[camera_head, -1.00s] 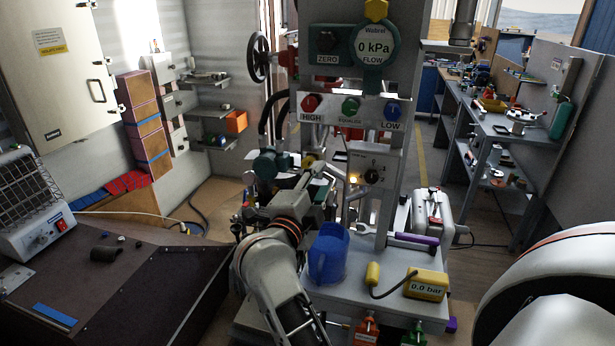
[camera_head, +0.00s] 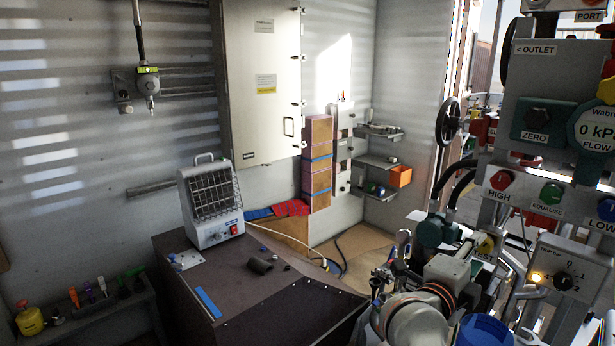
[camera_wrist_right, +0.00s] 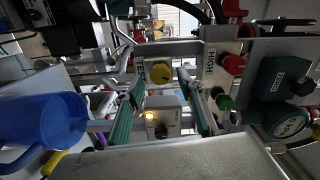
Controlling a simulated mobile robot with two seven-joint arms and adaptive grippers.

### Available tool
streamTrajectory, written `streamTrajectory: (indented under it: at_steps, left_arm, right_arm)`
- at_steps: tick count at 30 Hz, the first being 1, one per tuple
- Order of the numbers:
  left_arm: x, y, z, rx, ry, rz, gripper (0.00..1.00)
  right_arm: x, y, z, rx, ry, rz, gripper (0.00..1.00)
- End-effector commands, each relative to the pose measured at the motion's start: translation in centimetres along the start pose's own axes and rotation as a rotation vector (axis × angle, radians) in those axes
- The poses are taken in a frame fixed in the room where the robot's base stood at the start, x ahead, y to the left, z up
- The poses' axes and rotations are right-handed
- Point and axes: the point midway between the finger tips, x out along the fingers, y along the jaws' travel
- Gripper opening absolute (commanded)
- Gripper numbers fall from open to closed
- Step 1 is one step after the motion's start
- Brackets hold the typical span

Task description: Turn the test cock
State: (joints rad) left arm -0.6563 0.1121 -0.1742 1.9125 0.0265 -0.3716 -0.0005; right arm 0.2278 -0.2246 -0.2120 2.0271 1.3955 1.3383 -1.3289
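The test cock is a yellow knob (camera_head: 486,246) by a TEST label on the panel stand, at the right of the head view and partly hidden by my right gripper (camera_head: 462,266). In the right wrist view the yellow knob (camera_wrist_right: 165,75) appears between the two green fingers of my right gripper (camera_wrist_right: 160,80). These fingers are spread apart, with the knob in the gap. Whether they touch it or are still short of it I cannot tell. My left gripper is not in view.
Red HIGH (camera_head: 500,180) and green EQUALISE (camera_head: 551,193) knobs sit above the cock. A selector box with an orange light (camera_head: 567,270) is to its right. A blue jug (camera_head: 484,330) stands below. A dark bench (camera_head: 250,300) with a heater (camera_head: 211,203) is at the left.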

Motion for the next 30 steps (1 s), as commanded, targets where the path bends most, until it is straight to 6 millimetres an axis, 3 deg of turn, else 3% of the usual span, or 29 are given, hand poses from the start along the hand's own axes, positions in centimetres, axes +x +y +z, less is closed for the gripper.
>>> streamTrajectory:
  at_steps: [11,17,21,23,26,30]
  left_arm:
    - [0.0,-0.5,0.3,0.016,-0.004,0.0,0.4]
    - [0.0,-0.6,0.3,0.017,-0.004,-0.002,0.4]
    - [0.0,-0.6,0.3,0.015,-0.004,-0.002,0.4]
    - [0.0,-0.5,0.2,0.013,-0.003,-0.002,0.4]
    - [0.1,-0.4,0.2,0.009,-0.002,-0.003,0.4]
    - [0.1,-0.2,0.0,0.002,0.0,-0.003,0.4]
  right_arm:
    - [0.1,0.1,-0.4,0.145,0.009,-0.016,0.38]
    - [-0.7,0.2,-2.0,-0.027,0.032,-0.228,0.38]
    - [-3.4,1.0,-0.9,-0.262,-0.038,-0.46,0.38]
    - [-5.2,2.2,0.5,-0.384,-0.104,-0.552,0.38]
    - [-8.6,6.2,3.4,-0.599,-0.26,-0.676,0.38]
    - [-13.2,14.1,6.4,-0.872,-0.5,-0.759,0.38]
